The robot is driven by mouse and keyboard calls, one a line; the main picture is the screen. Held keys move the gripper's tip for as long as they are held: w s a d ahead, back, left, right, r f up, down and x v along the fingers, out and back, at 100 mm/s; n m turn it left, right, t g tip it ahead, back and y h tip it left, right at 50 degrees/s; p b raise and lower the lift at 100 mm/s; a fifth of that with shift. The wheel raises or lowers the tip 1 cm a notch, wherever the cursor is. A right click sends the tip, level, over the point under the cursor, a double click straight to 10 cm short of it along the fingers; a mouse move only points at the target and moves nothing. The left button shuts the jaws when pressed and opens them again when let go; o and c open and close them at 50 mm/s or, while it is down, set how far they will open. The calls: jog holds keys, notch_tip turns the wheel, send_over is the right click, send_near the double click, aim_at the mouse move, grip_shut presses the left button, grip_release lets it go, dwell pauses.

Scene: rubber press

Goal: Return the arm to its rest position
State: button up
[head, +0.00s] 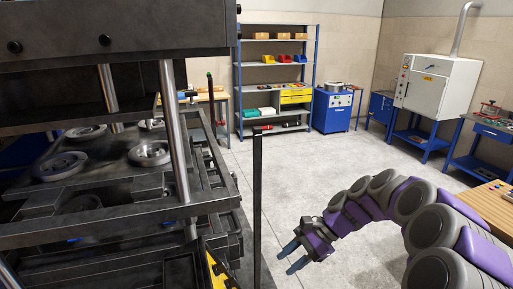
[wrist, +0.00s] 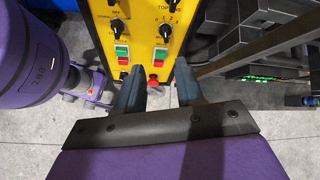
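My purple and grey arm reaches in from the lower right in the head view, bent over the floor. My gripper (head: 289,260) is at its end, pointing left and down toward the press. In the wrist view my gripper (wrist: 158,80) has its two dark blue fingers apart with nothing held between them. Beyond the fingers stands a yellow control panel (wrist: 141,22) with black knobs and green and red buttons. A red knob (wrist: 153,78) at its lower end shows between the fingertips. I cannot tell how far the fingers are from the panel.
The dark metal press (head: 175,150) with round moulds fills the left. A thin dark post (head: 257,200) stands between it and my gripper. A wooden table (head: 490,208) is at the right, close to my arm. Open grey floor (head: 320,165) lies behind, before shelves (head: 275,70).

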jog(key=s+a+f+n+h+b, duration=0.1)
jog(key=s+a+n+h+b, duration=0.2)
jog(key=s, duration=0.5)
jog(key=s+a+f+n+h+b, duration=0.1)
jog(key=s+n+b, duration=0.25)
jog(key=s, duration=0.45)
jog(key=s+d+f+n+h+b, duration=0.2)
jog(key=s+d+f, duration=0.1)
jog(key=s, duration=0.5)
jog(key=s+d+f+n+h+b, duration=0.2)
jog(key=s+d+f+n, duration=0.1)
jog(key=s, duration=0.5)
jog(key=shift+s+d+f+h, duration=0.2)
jog(key=shift+d+f+h, duration=0.25)
jog(key=shift+f, duration=0.5)
